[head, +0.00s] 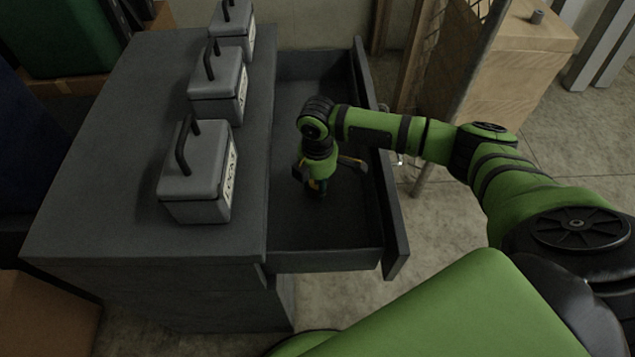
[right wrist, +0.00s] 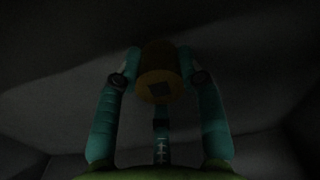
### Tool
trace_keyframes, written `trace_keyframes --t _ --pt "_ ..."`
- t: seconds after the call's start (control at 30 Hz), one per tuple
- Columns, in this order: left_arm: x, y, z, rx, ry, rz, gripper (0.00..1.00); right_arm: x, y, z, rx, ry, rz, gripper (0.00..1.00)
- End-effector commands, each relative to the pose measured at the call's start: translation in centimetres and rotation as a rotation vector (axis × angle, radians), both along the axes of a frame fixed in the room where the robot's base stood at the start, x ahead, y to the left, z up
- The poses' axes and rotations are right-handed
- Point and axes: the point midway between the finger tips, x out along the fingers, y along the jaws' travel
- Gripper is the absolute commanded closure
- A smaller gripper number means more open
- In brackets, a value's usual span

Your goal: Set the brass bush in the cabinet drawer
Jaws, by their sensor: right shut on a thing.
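The brass bush (right wrist: 158,72) shows in the right wrist view as a dull brown-gold cylinder between the two fingers. My right gripper (right wrist: 160,80) is shut on it. In the head view my right gripper (head: 317,188) points down inside the open cabinet drawer (head: 345,225), and the bush is hard to make out there. The drawer is pulled out to the right of the dark grey cabinet (head: 110,115). The wrist view is too dark to tell whether the bush touches the drawer floor. My left gripper is not in view.
Three grey boxes with black handles stand in a row on the cabinet top, the nearest one (head: 197,185) close to the drawer side. The drawer around my gripper looks empty.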

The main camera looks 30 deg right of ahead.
Motion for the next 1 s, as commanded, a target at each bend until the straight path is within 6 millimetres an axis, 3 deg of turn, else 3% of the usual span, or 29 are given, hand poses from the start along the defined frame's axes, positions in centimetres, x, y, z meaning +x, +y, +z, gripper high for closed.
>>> trace_keyframes --t 0.27,0.3,0.37,0.77,1.0 --pt "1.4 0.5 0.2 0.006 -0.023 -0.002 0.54 0.1 0.0 0.0 0.002 -0.002 0.000 1.00" --pt "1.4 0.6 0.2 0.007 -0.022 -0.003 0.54 0.1 0.0 -0.2 0.001 -0.001 0.000 0.57" --pt "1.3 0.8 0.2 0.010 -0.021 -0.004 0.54 0.1 0.0 -0.1 0.001 -0.001 0.000 0.38" --pt "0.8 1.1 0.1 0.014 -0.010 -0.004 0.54 0.1 0.0 0.4 0.000 -0.003 0.001 0.38" --pt "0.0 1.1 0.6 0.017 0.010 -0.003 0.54 0.2 0.0 4.5 0.002 -0.005 0.002 0.38"
